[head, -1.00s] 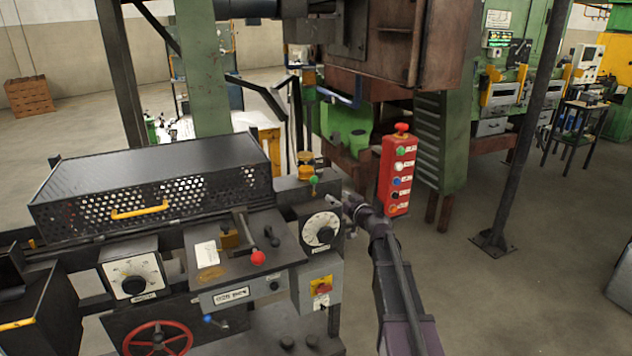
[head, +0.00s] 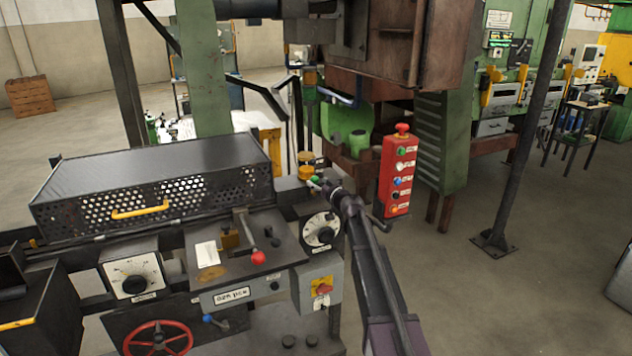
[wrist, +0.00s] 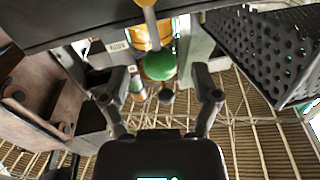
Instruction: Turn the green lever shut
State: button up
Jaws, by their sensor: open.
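The green lever shows in the head view as a small green knob (head: 315,180) beside a yellow fitting (head: 306,172) on the machine. In the wrist view its round green ball (wrist: 160,66) hangs on a grey stem near the top centre. My gripper (head: 326,188) is just right of the knob in the head view and partly hides the area around it. In the wrist view my gripper (wrist: 162,84) is open, with one finger on each side of the ball's line. The ball appears just beyond the fingertips. I cannot tell whether anything touches.
A red push-button box (head: 397,175) hangs just right of my arm. A dial (head: 321,229) sits below the knob. A red-tipped lever (head: 258,257) stands to the left, in front of a perforated black cover (head: 150,190). The floor at right is open around a dark post (head: 515,140).

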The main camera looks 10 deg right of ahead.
jog(key=shift+x, duration=1.05)
grip_shut()
